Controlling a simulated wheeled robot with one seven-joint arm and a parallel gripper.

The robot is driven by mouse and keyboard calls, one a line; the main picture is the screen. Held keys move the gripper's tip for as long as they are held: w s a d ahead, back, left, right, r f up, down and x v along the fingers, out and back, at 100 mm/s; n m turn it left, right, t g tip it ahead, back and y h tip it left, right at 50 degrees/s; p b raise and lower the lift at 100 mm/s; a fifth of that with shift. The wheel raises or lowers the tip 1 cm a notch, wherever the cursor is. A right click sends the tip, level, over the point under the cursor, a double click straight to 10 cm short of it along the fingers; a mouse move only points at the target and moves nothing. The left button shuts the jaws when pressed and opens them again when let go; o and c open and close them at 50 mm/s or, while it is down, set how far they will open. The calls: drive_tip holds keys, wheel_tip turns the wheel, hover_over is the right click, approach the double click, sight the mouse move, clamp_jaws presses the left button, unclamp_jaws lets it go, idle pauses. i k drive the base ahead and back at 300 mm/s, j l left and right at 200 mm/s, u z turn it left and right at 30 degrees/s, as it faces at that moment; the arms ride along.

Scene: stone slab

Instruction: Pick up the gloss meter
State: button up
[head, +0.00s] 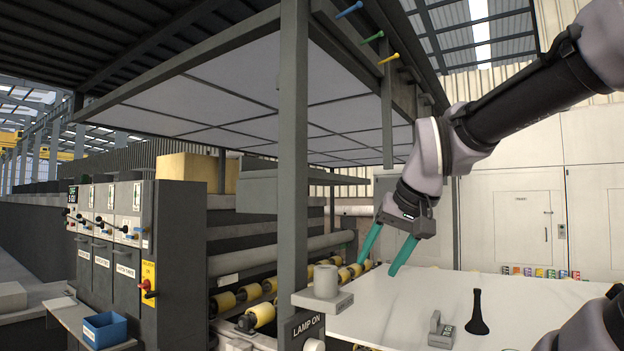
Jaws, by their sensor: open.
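A grey post (292,160) rises left of the slab, with a small ledge carrying a grey cylinder (326,281). Yellow rollers (261,315) and a control cabinet (125,255) stand further left. Several coloured small items (540,272) line the slab's far edge. The slab's middle is clear.

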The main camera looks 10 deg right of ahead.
sight(441, 335)
drive_tip(key=i+l+z, duration=0.15)
drive_tip(key=z, duration=0.5)
drive_tip(key=i+l+z, duration=0.1)
drive_tip(key=i+z, duration=0.45)
drive_tip(key=i+l+u, duration=0.1)
drive_tip(key=i+u, duration=0.2)
drive_tip(key=i, duration=0.35)
